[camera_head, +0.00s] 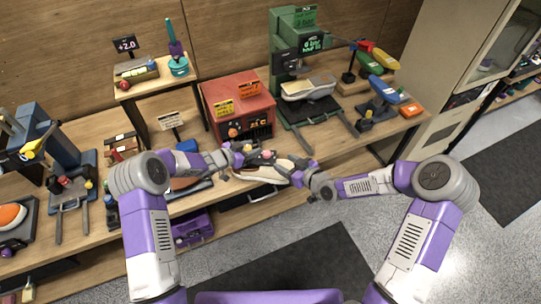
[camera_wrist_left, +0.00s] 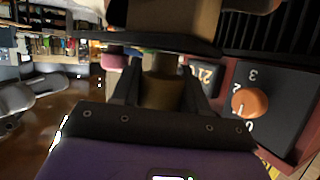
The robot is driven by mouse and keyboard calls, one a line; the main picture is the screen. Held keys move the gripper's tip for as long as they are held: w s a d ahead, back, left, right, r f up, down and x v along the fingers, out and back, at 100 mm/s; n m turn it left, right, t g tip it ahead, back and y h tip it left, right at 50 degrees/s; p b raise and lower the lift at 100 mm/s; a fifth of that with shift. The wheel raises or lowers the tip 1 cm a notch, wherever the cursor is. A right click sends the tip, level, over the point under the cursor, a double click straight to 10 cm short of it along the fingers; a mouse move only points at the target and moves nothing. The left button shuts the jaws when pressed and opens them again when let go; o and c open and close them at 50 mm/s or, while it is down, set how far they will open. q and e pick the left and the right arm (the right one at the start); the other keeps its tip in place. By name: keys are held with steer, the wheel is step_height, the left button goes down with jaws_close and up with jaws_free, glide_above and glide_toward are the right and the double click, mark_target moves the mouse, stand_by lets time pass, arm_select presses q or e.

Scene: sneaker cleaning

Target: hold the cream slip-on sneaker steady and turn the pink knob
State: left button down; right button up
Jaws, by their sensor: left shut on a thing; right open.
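The cream slip-on sneaker (camera_head: 262,174) lies at the front edge of the bench, between my two grippers. A pink knob (camera_head: 267,154) shows just above it; a pink piece (camera_wrist_left: 112,60) in the left wrist view may be the same knob. My left gripper (camera_head: 240,155) is left of the knob. In the left wrist view its fingers (camera_wrist_left: 162,95) are shut on a brownish cylinder (camera_wrist_left: 162,88); I cannot tell what it belongs to. My right gripper (camera_head: 297,172) is open at the sneaker's right end. Whether it touches the sneaker is unclear.
A red box (camera_head: 255,92) with an orange dial (camera_wrist_left: 250,102) stands close behind the left gripper. A green machine (camera_head: 284,65) holding another shoe (camera_head: 308,88) is behind right. Left are a small shelf (camera_head: 155,82) and a blue stand (camera_head: 55,140). Free floor lies in front.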

mark_target(268, 154)
steer(key=x, duration=0.9)
steer(key=shift+w+f, duration=0.1)
steer(key=shift+c, duration=0.2)
steer(key=shift+a, duration=0.15)
steer(key=c, duration=1)
